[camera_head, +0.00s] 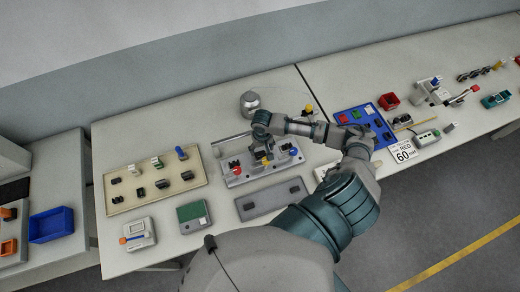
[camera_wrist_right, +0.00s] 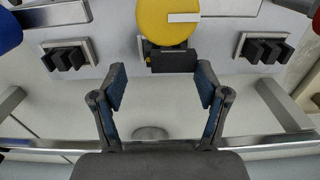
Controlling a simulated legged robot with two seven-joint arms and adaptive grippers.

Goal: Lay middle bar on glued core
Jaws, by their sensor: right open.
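My right gripper (camera_head: 263,152) is over the grey metal fixture (camera_head: 236,180) in the head view. In the right wrist view my right gripper (camera_wrist_right: 160,80) is open, with nothing between its fingers. A round yellow knob (camera_wrist_right: 167,20) with a dark block (camera_wrist_right: 172,60) below it is just beyond the fingertips. Black ribbed blocks sit on the fixture at the left (camera_wrist_right: 64,58) and right (camera_wrist_right: 264,50). I cannot tell which piece is the middle bar or the glued core. My left gripper is not in view.
A beige board (camera_head: 150,202) with several small black and coloured parts lies left of the fixture. A grey tray (camera_head: 272,199) lies in front. A blue mat (camera_head: 351,128) with parts is to the right. A round silver object (camera_head: 249,102) stands behind.

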